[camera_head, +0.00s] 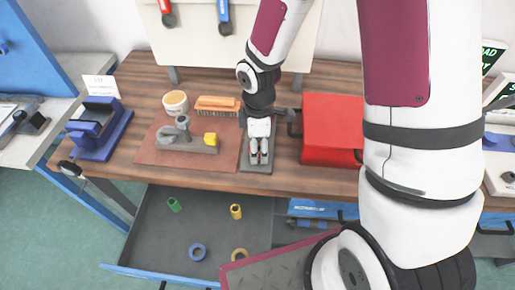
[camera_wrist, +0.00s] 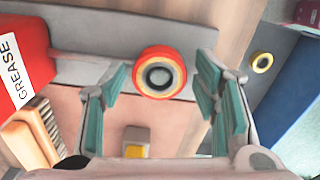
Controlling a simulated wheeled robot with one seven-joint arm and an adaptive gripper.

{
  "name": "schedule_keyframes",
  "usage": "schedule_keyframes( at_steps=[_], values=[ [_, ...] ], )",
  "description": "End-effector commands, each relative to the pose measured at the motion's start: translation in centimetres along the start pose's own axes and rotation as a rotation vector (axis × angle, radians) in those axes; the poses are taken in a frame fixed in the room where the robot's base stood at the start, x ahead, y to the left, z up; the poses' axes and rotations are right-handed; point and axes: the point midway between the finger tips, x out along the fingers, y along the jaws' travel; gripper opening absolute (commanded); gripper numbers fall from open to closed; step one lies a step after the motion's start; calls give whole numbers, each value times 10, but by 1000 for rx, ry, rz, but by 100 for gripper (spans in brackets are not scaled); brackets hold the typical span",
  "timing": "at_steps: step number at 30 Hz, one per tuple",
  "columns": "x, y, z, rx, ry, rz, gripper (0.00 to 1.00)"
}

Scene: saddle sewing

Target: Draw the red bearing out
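The red bearing (camera_wrist: 159,72) shows in the wrist view as a red ring with a pale inner ring and a dark centre. It sits at a grey plate or mount (camera_wrist: 205,38); how deep it is set cannot be told. My gripper (camera_wrist: 160,82) is open, with one teal-padded finger on each side of the bearing and visible gaps between. In the head view my gripper (camera_head: 259,156) points down over a dark grey plate (camera_head: 252,169) on the bench, and the bearing is hidden there.
A grey fixture with a yellow block (camera_head: 210,139) and a brush (camera_head: 217,105) lie left of my gripper. A red box (camera_head: 331,128) stands right. The open drawer (camera_head: 178,235) in front holds several coloured rings. A red grease container (camera_wrist: 22,62) is close in the wrist view.

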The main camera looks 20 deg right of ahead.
Motion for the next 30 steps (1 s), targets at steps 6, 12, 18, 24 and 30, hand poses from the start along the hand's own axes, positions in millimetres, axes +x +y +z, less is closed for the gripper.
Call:
schedule_keyframes(
  at_steps=[6, 12, 18, 24, 30],
  values=[
    [0, 0, 0, 0, 0, 0, 7],
    [-2, 0, 0, 0, 0, 0, 2],
    [-7, 0, 0, 0, 0, 1, 2],
    [-12, 0, 0, 0, 1, 2, 2],
    [-18, 0, 0, 0, 0, 0, 2]
  ],
)
